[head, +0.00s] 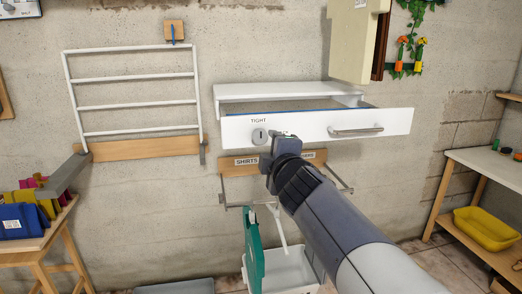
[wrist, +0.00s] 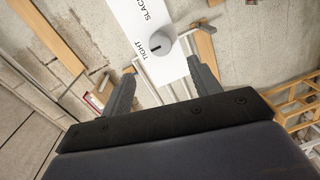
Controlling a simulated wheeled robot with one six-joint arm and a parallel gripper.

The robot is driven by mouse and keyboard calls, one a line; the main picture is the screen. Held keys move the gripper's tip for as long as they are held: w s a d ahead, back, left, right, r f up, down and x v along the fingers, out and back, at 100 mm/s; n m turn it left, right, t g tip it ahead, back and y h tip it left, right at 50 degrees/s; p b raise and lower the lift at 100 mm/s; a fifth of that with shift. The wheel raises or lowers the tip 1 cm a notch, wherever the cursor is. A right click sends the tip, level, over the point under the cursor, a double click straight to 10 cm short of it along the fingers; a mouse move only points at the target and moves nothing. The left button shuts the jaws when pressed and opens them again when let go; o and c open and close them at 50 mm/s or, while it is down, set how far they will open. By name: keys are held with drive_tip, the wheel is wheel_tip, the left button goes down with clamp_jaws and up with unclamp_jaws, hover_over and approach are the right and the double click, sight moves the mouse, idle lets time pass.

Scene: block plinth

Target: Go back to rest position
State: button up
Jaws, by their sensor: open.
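My gripper (head: 277,140) is at the end of my arm in the head view, in front of the lower left part of a white drawer front. The wrist view shows the gripper (wrist: 161,70) with its two dark fingers spread and nothing held between them. A round grey knob (head: 260,136) sits on the drawer front beside the word TIGHT, just left of the gripper. In the wrist view the knob (wrist: 160,46) lies ahead of the fingers, on a white panel lettered SLACK and TIGHT. I cannot tell whether a finger touches it.
The white drawer (head: 380,122) stands out from its wall unit, with a bar handle (head: 355,131) at right. Below hangs a wooden SHIRTS rail (head: 235,164). A white rack (head: 130,105) is on the wall at left. A shelf with a yellow tub (head: 485,229) stands at right.

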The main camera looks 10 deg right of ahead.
sight(262, 138)
drive_tip(key=shift+w+f+b, duration=0.15)
drive_tip(key=shift+w+b, duration=0.05)
drive_tip(key=shift+w, duration=1.6)
drive_tip(key=shift+w+f+b, duration=0.15)
drive_tip(key=shift+w+b, duration=0.1)
drive_tip(key=shift+w, duration=1.55)
drive_tip(key=shift+w+f+b, duration=0.15)
drive_tip(key=shift+w+b, duration=0.05)
drive_tip(key=shift+w, duration=1.6)
drive_tip(key=shift+w, duration=0.1)
drive_tip(key=shift+r+m+p, duration=0.15)
drive_tip(key=shift+m+p, duration=0.45)
drive_tip(key=shift+m, duration=0.6)
drive_tip(key=m+p, duration=0.1)
drive_tip(key=m, duration=0.2)
drive_tip(key=m+y+p, duration=0.1)
drive_tip(key=m, duration=0.2)
drive_tip(key=shift+d+f, duration=0.1)
drive_tip(key=shift+f, duration=0.1)
drive_tip(key=m+p, duration=0.1)
drive_tip(key=m, duration=0.1)
drive_tip(key=m+p, duration=0.1)
drive_tip(key=m, duration=0.1)
drive_tip(key=shift+m+t+y, duration=0.3)
drive_tip(key=m+p, duration=0.1)
drive_tip(key=m, duration=0.3)
drive_tip(key=shift+f, duration=0.2)
